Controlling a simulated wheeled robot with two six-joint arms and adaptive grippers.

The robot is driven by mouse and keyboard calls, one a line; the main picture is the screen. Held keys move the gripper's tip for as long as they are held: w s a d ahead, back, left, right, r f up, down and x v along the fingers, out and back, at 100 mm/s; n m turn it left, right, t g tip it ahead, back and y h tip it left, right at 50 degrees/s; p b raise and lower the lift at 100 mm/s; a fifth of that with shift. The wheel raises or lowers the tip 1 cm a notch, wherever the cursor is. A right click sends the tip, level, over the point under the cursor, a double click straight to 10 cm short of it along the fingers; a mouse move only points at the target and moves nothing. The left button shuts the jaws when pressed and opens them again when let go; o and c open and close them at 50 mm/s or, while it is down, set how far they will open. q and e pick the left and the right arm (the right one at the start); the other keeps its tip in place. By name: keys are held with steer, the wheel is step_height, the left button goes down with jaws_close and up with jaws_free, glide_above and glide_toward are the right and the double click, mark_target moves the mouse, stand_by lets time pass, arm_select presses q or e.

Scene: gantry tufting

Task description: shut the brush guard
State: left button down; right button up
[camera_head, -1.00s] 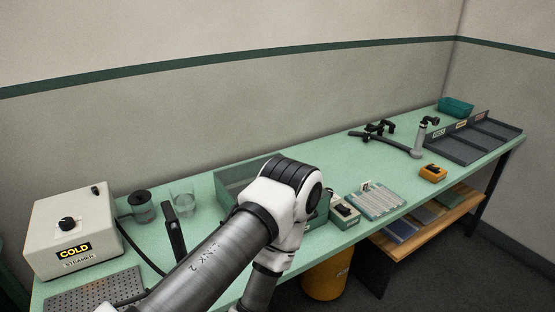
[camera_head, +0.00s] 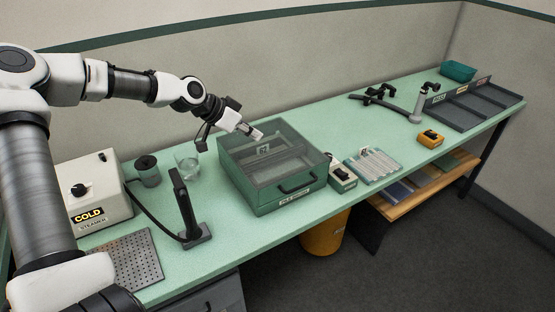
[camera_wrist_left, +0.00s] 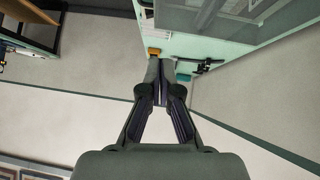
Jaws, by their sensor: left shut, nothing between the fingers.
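The brush guard appears to be the clear, grey-tinted panel (camera_head: 262,165) across the top of a green box (camera_head: 283,202) on the bench. The box has a dark handle and a label on its front. I cannot tell whether the panel is fully down. My left gripper (camera_head: 257,134) is shut and empty, at the box's back left edge. I cannot tell whether it touches the panel. In the left wrist view the shut fingers (camera_wrist_left: 161,82) point toward the bench, and a grey panel (camera_wrist_left: 235,18) shows above right of them. My right gripper is out of view.
A glass beaker (camera_head: 187,161), a dark-lidded jar (camera_head: 147,170) and the steamer (camera_head: 93,190) stand left of the box. A black upright tool (camera_head: 186,208) stands in front of them. A small switch box (camera_head: 342,178) and a tray (camera_head: 373,165) sit close to the right.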

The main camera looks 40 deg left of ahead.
arm_select(q)
steer(key=b+x, duration=0.6)
steer(key=x, duration=0.4)
steer(key=shift+d+f, duration=0.1)
steer(key=shift+f, duration=0.2)
steer(key=f, duration=0.2)
steer(key=shift+w+d+f, duration=0.1)
steer(key=shift+d+f, duration=0.15)
steer(key=shift+d, duration=0.1)
steer(key=shift+f, duration=0.3)
steer(key=shift+a+f, duration=0.1)
